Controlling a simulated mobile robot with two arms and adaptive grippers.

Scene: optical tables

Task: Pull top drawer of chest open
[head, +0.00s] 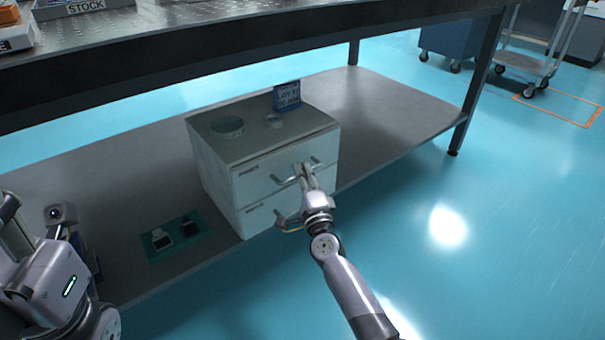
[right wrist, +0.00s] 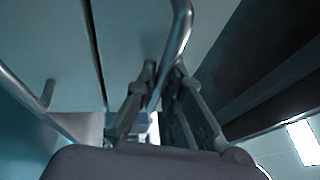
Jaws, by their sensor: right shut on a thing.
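A small white chest (head: 222,178) with two drawers stands on the lower shelf of the table. The top drawer (head: 262,178) looks closed or nearly so, its front about level with the lower drawer (head: 258,216). My right gripper (head: 306,170) is shut on the top drawer's metal handle (head: 287,182). In the right wrist view the handle bar (right wrist: 180,35) runs between the fingers of my right gripper (right wrist: 162,75). My left arm is at the lower left, and its fingers do not show.
A tape roll (head: 228,127), a smaller ring and a blue sign (head: 287,96) are on the chest top. A green mat (head: 176,236) with small dark items lies left of the chest.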

